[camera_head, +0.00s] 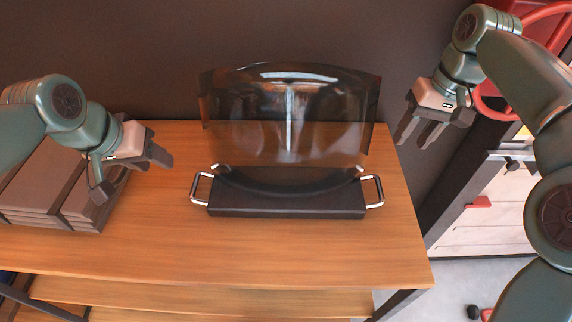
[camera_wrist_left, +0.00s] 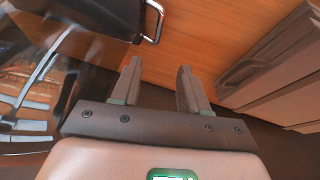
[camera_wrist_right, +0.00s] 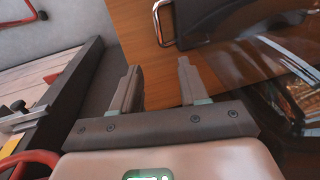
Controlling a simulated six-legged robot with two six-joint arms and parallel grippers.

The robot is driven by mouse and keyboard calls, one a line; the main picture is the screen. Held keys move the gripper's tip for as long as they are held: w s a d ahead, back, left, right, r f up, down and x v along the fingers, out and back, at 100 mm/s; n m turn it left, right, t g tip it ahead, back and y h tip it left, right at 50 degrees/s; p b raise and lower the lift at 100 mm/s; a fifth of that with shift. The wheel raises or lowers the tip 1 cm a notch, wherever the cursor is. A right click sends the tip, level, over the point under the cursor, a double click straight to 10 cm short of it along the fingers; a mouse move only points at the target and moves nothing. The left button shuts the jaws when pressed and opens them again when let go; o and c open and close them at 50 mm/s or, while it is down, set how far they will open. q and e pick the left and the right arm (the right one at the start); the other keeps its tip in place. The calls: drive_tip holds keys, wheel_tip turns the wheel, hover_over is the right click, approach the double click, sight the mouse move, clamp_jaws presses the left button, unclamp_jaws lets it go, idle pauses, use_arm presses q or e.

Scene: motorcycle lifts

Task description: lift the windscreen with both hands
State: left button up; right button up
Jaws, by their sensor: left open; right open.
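The windscreen (camera_head: 285,120) is a clear, smoky curved sheet standing upright in a dark base (camera_head: 285,203) on the wooden table (camera_head: 270,256). The base has a metal-and-black handle at each end: the left handle (camera_head: 201,188) and the right handle (camera_head: 373,190). My left gripper (camera_head: 134,180) is open and empty, to the left of the left handle and apart from it. That handle also shows in the left wrist view (camera_wrist_left: 156,22). My right gripper (camera_head: 417,140) is open and empty, above and right of the right handle, which also shows in the right wrist view (camera_wrist_right: 160,22).
A stack of dark grey boxes or panels (camera_head: 60,190) lies on the table's left end, close to my left gripper. The table front is clear.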

sight(194, 181)
use_arm(q)
drive_tip(key=x, duration=1.4)
drive_tip(key=shift+w+d, duration=0.1)
drive_tip(key=shift+d, duration=0.1)
use_arm(e)
drive_tip(key=f, duration=0.4)
drive_tip(key=a+f, duration=0.1)
drive_tip(key=f, duration=0.4)
drive_tip(key=a+f, duration=0.1)
drive_tip(key=f, duration=0.4)
drive_tip(key=shift+a, duration=0.2)
use_arm(q)
drive_tip(key=shift+w+f, duration=0.2)
drive_tip(key=shift+f, duration=0.3)
use_arm(e)
drive_tip(key=shift+a+f, duration=0.2)
drive_tip(key=shift+f, duration=0.25)
use_arm(q)
drive_tip(key=shift+d+f, duration=0.1)
use_arm(e)
drive_tip(key=shift+w+f, duration=0.1)
drive_tip(key=shift+f, duration=0.05)
use_arm(q)
drive_tip(key=shift+c, duration=0.2)
use_arm(e)
drive_tip(key=shift+c, duration=0.2)
use_arm(q)
clamp_jaws()
use_arm(e)
clamp_jaws()
